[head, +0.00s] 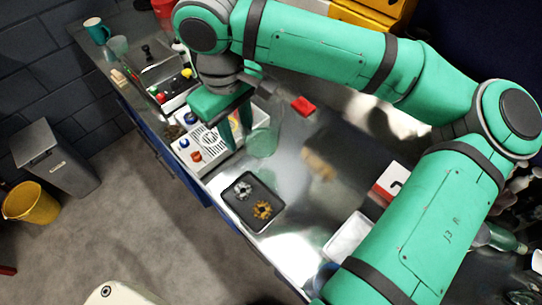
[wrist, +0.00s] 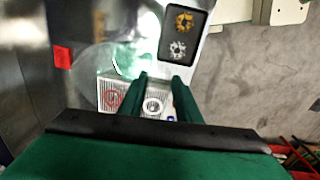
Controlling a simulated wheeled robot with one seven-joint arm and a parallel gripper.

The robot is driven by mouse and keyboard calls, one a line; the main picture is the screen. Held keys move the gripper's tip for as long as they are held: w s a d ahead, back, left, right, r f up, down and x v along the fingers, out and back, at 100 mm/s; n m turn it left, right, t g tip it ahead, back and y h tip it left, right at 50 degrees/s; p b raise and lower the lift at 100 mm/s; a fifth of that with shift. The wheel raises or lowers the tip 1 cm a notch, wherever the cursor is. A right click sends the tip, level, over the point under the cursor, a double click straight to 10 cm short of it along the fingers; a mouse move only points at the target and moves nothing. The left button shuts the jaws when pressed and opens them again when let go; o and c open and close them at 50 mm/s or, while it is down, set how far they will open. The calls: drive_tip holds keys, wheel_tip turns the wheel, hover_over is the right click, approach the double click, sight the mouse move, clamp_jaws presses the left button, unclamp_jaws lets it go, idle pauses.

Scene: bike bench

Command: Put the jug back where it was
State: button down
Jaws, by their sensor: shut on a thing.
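The jug (head: 262,142) looks like a clear, green-tinted round vessel beside my gripper in the head view. In the wrist view, it shows as a faint see-through shape (wrist: 122,62) just beyond the fingers. My gripper (head: 236,138) points down over the bench's front side and is shut on the jug; its fingers (wrist: 160,80) stand a little apart. The exact grip point is hard to see. I cannot tell whether the jug's base touches the bench.
A white panel box (head: 208,150) with coloured knobs stands just left of the jug. A black tray (head: 253,201) with a silver and a gold cog lies nearer the front edge. A red block (head: 302,106) lies behind the jug. Bare metal bench (head: 290,165) shows to the right.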

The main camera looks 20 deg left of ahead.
drive_tip(key=w+d+f, duration=0.2)
drive_tip(key=d+f, duration=0.3)
drive_tip(key=f, duration=0.4)
drive_tip(key=shift+w+d+f, duration=0.15)
drive_tip(key=shift+d+f, duration=0.2)
drive_tip(key=shift+d, duration=0.05)
drive_tip(key=c, duration=1.3)
unclamp_jaws()
drive_tip(key=shift+d+f, duration=0.1)
drive_tip(key=shift+d, duration=0.05)
wheel_tip(320, 180, up, 12)
drive_tip(key=shift+s, duration=0.3)
